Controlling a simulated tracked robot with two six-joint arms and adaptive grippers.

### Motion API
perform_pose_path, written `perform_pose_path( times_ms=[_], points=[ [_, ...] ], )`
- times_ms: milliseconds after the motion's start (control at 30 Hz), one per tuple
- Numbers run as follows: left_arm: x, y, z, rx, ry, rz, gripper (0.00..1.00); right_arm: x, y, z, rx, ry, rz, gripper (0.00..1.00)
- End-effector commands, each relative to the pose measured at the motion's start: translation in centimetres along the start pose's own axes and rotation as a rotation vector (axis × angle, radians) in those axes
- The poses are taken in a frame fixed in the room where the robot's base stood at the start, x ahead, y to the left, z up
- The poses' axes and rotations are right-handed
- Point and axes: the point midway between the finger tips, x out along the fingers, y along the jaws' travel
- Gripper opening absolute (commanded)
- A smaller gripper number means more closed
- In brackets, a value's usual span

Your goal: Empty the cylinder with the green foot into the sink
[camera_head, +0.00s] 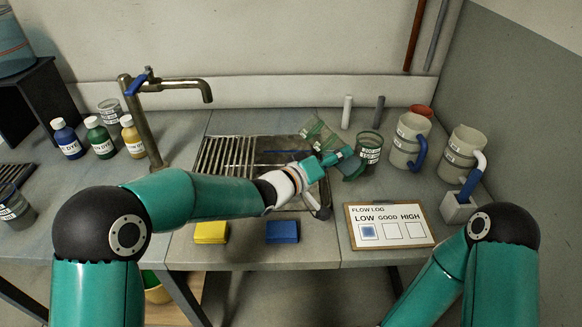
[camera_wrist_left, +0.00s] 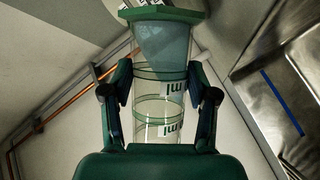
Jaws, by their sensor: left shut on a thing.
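My left gripper (camera_head: 336,158) is shut on the clear cylinder (camera_head: 317,133) with the green foot. The cylinder is tilted over the back right of the sink (camera_head: 285,143), one end toward the upper left and the other toward the lower right. The left wrist view shows the gripper's fingers (camera_wrist_left: 161,98) on both sides of the clear tube (camera_wrist_left: 160,75) and its green foot (camera_wrist_left: 160,14) beyond them. A grey-blue patch shows inside near the foot; I cannot tell how much liquid it is. My right gripper is out of view.
A green-tinted labelled cup (camera_head: 369,150) stands close right of the cylinder. Jugs (camera_head: 408,140) stand farther right. The tap (camera_head: 150,120) and dye bottles (camera_head: 98,138) are left. Yellow (camera_head: 211,232) and blue (camera_head: 282,231) blocks and the flow log board (camera_head: 390,226) lie in front.

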Motion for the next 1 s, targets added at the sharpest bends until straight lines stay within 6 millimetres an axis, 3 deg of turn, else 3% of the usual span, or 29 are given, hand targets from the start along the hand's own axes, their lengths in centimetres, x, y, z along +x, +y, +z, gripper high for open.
perform_pose_path(
  times_ms=[1000],
  points=[
    [0.33,-0.61,0.96,-0.125,0.019,0.053,0.17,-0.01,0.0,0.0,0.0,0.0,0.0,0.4]
  ],
)
